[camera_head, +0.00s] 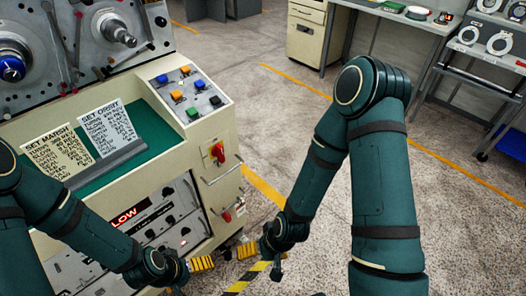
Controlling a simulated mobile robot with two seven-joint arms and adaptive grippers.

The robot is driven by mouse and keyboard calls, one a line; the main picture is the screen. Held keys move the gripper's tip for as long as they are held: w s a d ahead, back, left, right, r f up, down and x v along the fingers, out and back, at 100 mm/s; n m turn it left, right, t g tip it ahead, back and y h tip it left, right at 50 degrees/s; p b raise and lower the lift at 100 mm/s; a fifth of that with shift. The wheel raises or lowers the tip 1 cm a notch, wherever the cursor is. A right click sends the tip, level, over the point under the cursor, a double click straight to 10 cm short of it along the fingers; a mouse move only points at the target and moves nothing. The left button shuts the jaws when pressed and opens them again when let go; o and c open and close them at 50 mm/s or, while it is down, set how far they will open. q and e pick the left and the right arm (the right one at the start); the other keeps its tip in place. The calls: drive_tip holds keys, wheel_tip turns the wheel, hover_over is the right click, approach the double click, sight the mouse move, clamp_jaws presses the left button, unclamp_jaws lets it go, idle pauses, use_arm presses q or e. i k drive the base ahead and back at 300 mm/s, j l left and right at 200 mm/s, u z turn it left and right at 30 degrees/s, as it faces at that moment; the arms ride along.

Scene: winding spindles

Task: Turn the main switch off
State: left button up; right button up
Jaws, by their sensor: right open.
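A red rotary handle on a yellow plate (216,153), which looks like the main switch, is on the right side face of the cream machine (205,185). The handle looks roughly upright. My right gripper (262,262) is open and empty, low in front of the machine's side, below and to the right of the handle and apart from it. My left gripper (191,276) is low in front of the machine's front panel, below the handle. Its fingers look spread and empty, and its lower part is near the bottom edge of the picture.
A second red knob (227,216) sits lower on the side face, near metal handle bars. Above is a console of coloured buttons (187,94). Two printed cards (105,125) stand on the green top. A workbench (395,12) and rack (490,42) stand behind; open floor lies between.

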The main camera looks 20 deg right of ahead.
sight(218, 150)
drive_tip(key=i+j+z, duration=0.1)
drive_tip(key=z, duration=0.35)
drive_tip(key=i+j+z, duration=0.1)
drive_tip(key=z, duration=0.35)
drive_tip(key=j+z, duration=0.15)
drive_tip(key=z, duration=0.3)
drive_tip(key=i, duration=0.05)
